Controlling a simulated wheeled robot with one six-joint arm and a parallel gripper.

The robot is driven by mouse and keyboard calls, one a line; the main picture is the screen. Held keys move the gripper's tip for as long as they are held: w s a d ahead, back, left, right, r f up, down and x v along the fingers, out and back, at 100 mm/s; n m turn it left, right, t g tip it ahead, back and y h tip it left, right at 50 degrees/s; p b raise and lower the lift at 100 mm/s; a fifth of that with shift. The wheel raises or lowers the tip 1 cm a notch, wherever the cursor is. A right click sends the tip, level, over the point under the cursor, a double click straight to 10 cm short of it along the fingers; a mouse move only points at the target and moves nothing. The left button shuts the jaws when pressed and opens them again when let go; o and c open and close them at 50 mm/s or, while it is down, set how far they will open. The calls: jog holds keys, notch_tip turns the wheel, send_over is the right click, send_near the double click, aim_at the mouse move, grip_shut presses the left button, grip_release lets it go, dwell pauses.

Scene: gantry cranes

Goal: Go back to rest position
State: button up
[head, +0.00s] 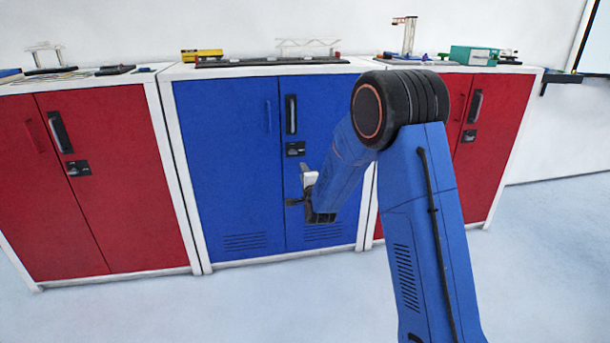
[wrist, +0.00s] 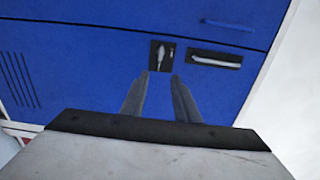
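My arm reaches forward from the lower right in the head view and bends down at its elbow. My gripper (head: 294,202) is in front of the right door of the blue cabinet (head: 225,160), below its handle and latch. In the wrist view my gripper (wrist: 160,76) shows two grey fingers with a gap between them and nothing in it. Beyond the fingertips are the dark latch plate (wrist: 161,56) and the door handle (wrist: 214,60). I cannot tell the exact distance from the fingers to the door.
Red cabinets stand on the left (head: 120,190) and right (head: 490,120) of the blue one; the doors look shut. Small models and a yellow box (head: 202,55) stand on top, with a teal box (head: 473,55) at right. The pale floor (head: 250,305) in front is clear.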

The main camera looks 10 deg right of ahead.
jog(key=shift+r, duration=0.1)
jog(key=s+d+r+n+g, duration=0.25)
jog(key=s+r+n, duration=0.25)
jog(key=s, duration=0.6)
jog(key=s+d+r+n+g, duration=0.1)
jog(key=s+r+n+g, duration=0.3)
jog(key=s, duration=0.8)
jog(key=s+d+f+n+g, duration=0.1)
jog(key=s+n+g, duration=0.1)
jog(key=s, duration=1)
jog(key=s+d+f+n+g, duration=0.1)
jog(key=s+n, duration=0.3)
jog(key=s, duration=0.9)
jog(key=s+d+f+n+g, duration=0.1)
jog(key=s+d+n+g, duration=0.2)
jog(key=s, duration=1)
jog(key=shift+g, duration=0.35)
jog(key=shift+w, duration=0.1)
